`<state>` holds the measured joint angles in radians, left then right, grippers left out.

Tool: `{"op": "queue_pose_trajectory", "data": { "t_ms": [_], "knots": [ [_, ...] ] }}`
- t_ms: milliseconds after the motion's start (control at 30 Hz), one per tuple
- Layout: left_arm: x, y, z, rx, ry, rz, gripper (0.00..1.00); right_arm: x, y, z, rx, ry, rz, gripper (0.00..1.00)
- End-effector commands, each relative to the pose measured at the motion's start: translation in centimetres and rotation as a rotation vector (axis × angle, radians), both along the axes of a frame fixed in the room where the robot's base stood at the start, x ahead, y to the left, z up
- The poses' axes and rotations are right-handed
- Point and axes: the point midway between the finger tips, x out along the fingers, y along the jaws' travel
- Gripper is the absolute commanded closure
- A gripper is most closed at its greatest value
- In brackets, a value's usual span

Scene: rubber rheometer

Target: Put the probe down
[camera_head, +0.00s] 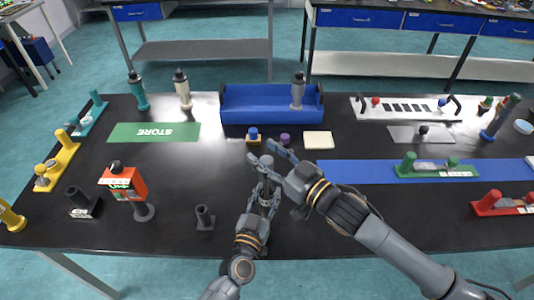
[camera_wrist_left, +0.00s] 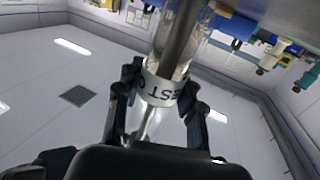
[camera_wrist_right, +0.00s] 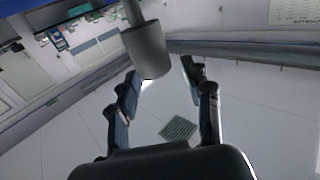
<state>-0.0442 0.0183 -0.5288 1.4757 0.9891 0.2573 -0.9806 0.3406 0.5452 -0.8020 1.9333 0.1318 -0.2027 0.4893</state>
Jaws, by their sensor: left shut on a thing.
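A grey probe (camera_head: 266,162) stands near upright above the table's middle. Its thick grey cylinder end also shows in the right wrist view (camera_wrist_right: 146,50). In the left wrist view its dark rod (camera_wrist_left: 178,40) runs down inside a clear tube (camera_wrist_left: 157,75) with a white lettered band. My left gripper (camera_head: 268,194) is shut on the tube, also in the left wrist view (camera_wrist_left: 160,100). My right gripper (camera_head: 263,155) is open, its fingers around or beside the probe's top; in the right wrist view (camera_wrist_right: 163,85) the cylinder hangs between and beyond the fingertips, without clear contact.
An orange instrument (camera_head: 123,184) stands at left near a dark angled holder (camera_head: 83,203) and a small dark holder (camera_head: 205,218). A green STORE mat (camera_head: 154,132) and blue rack (camera_head: 255,112) lie behind. A cream pad (camera_head: 319,140) and blue strip (camera_head: 360,171) are right of the grippers.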

Motion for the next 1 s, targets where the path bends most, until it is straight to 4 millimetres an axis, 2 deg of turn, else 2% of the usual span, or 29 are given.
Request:
{"op": "queue_pose_trajectory", "data": {
  "t_ms": [667, 1000],
  "knots": [
    [0.0, 0.0, -0.1, 0.001, 0.001, 0.000, 0.97, -0.2, -0.2, 0.0, -0.001, 0.001, 0.000, 0.44],
    [0.0, 0.0, -0.1, 0.000, 0.001, 0.000, 0.97, -3.6, -3.6, -0.1, -0.001, 0.003, 0.000, 0.44]
  ]
}}
